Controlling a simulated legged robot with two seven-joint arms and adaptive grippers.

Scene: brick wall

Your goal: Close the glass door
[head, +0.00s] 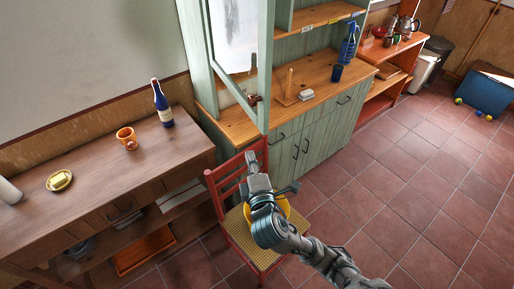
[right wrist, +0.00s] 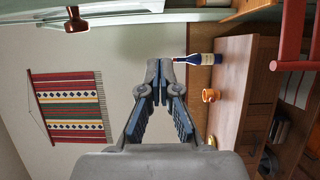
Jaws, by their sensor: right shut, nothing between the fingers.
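The glass door (head: 265,65) of the green cabinet stands open in the head view, swung out toward me, with its green frame around a clear pane. A reddish-brown knob (head: 254,99) sits low near its free edge. In the right wrist view a green frame strip (right wrist: 170,17) runs along the top, and the knob (right wrist: 76,20) is at the upper left. My right gripper (head: 251,160) is shut and empty, below the door's lower corner and apart from it. Its closed fingertips (right wrist: 157,75) show in the wrist view. My left gripper is out of view.
A red chair (head: 223,178) with a yellow seat stands under my right gripper. A brown side table (head: 95,190) at the left holds a blue bottle (head: 161,104) and an orange mug (head: 127,137). The cabinet counter (head: 325,85) holds small items.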

